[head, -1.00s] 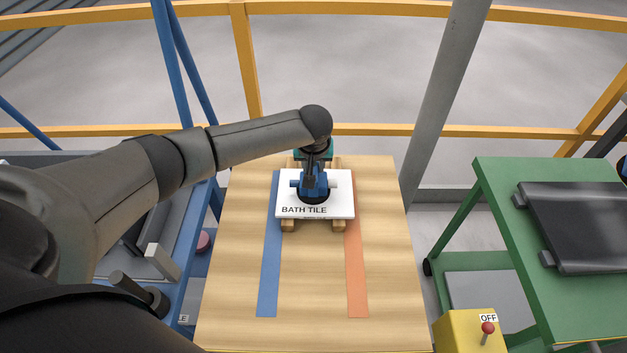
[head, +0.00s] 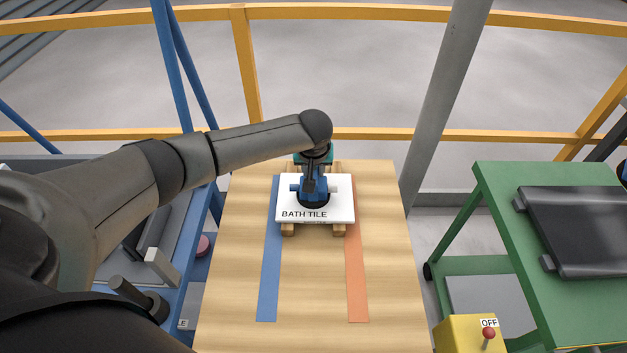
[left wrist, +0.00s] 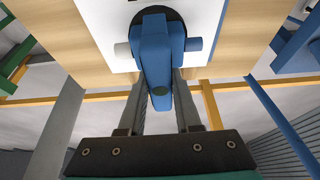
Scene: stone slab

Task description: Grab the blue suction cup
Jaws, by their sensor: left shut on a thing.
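The blue suction cup (head: 312,194) stands on a white tile labelled BATH TILE (head: 336,209), with its dark round pad against the tile. My left gripper (head: 315,178) comes down on it from above and is shut on its blue body. In the left wrist view the suction cup (left wrist: 155,50) sits between the two fingers of my left gripper (left wrist: 160,90), with a knob on either side. The tile (left wrist: 205,15) rests on wooden supports (head: 288,229) on the table. My right gripper is not in view.
The wooden table (head: 312,280) has a blue strip (head: 269,270) and an orange strip (head: 356,275); its near part is clear. A green cart (head: 500,220) with a dark slab (head: 580,230) is at right, beside a yellow OFF box (head: 460,335). Yellow railings (head: 380,133) run behind.

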